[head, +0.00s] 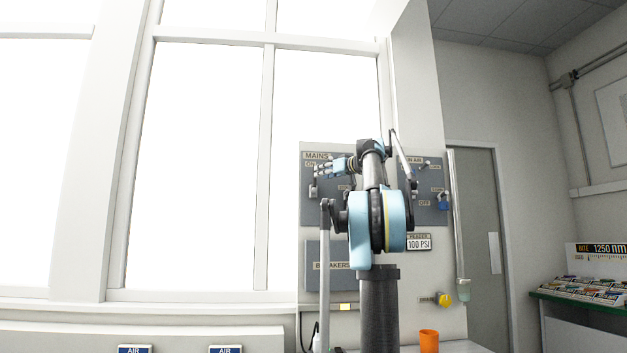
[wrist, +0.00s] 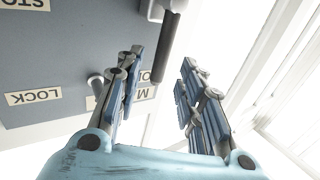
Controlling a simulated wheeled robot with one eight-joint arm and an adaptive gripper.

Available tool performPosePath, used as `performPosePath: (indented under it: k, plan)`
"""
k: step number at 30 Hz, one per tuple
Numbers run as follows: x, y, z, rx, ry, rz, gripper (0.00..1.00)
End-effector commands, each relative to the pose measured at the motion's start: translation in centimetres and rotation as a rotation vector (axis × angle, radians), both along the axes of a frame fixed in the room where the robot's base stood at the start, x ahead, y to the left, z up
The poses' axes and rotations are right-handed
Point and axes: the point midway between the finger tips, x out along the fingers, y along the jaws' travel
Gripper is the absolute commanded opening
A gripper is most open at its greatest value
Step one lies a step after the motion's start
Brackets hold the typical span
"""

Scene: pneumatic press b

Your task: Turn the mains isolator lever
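The mains isolator lever (wrist: 170,42) shows in the wrist view as a dark round handle on a pale mount at the top of a grey panel. My gripper (wrist: 163,58) is open, its two blue-grey fingers either side of the lever's lower end in the picture. Clear space shows between handle and fingers; I cannot tell how deep the handle sits between them. In the head view my gripper (head: 322,170) is in front of the panel under the MAINS label (head: 316,156), and my arm and fingers hide much of that area.
A round metal peg (wrist: 95,82) and a LOCK label (wrist: 33,96) are on the panel beside the left finger. A second panel (head: 426,206) with a blue padlock (head: 444,201) is to the right. An orange cup (head: 429,341) stands below. Windows fill the left.

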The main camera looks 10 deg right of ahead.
Motion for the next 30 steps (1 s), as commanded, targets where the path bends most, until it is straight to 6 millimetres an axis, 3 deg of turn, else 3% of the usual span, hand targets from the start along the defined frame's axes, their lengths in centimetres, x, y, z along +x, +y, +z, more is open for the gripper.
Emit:
performPosePath:
  k: [6, 12, 24, 29, 30]
  plan:
    - [3.0, 2.1, 0.0, 0.000, 0.000, 0.003, 0.35]
    - [4.7, 3.2, 0.0, 0.000, 0.000, 0.002, 0.35]
    - [5.2, 3.6, 0.0, 0.000, 0.000, 0.002, 0.35]
    - [5.2, 3.6, 0.0, 0.000, 0.000, 0.002, 0.01]
    - [5.2, 3.6, 0.0, 0.000, 0.000, 0.003, 0.00]
